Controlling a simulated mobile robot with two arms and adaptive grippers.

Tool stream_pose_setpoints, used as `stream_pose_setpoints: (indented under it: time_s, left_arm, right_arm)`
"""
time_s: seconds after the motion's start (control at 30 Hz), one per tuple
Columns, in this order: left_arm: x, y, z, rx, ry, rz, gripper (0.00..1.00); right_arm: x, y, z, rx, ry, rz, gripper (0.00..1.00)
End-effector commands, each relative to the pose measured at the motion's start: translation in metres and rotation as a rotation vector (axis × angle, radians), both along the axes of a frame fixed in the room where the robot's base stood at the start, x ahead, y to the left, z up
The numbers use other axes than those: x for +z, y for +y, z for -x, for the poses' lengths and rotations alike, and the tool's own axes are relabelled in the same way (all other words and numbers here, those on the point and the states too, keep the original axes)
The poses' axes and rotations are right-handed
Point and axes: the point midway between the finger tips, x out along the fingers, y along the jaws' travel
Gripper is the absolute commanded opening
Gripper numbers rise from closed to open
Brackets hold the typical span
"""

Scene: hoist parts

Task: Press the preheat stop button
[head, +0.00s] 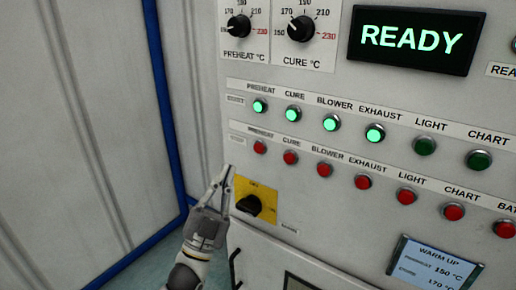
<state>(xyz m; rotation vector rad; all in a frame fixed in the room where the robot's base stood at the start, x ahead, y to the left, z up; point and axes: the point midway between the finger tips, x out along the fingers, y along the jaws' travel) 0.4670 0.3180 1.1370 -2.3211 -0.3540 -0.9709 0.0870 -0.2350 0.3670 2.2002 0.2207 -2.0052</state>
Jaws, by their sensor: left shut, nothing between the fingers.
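The preheat stop button (260,147) is the red, leftmost button of the lower row on the grey control panel, under a PREHEAT label. Above it the green preheat start button (260,106) is lit. My left gripper (228,170) is shut and empty, pointing up, below and left of the red preheat button. It appears apart from the button, near the panel's left edge. My right gripper is not in view.
A yellow plate with a black rotary switch (250,205) sits just right of my left gripper. Other red stop buttons, such as cure (291,157), follow to the right. Two dials and a READY display (416,40) are above. A small warm-up screen (435,270) is at lower right.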

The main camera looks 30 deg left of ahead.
Motion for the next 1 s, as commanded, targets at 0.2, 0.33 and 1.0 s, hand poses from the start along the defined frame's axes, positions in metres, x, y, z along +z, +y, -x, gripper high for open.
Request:
stream_pose_setpoints:
  time_s: [0.2, 0.33, 1.0]
  left_arm:
    - [-0.001, 0.000, -0.001, 0.000, 0.001, 0.000, 0.00]
    - [-0.001, 0.000, -0.007, -0.001, 0.001, 0.001, 0.00]
    - [-0.001, -0.006, -0.084, 0.000, 0.002, 0.001, 0.00]
  right_arm:
    - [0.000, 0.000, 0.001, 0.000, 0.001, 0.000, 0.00]
    - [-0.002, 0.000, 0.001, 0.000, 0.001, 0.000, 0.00]
    - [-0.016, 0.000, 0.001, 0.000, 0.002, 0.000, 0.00]
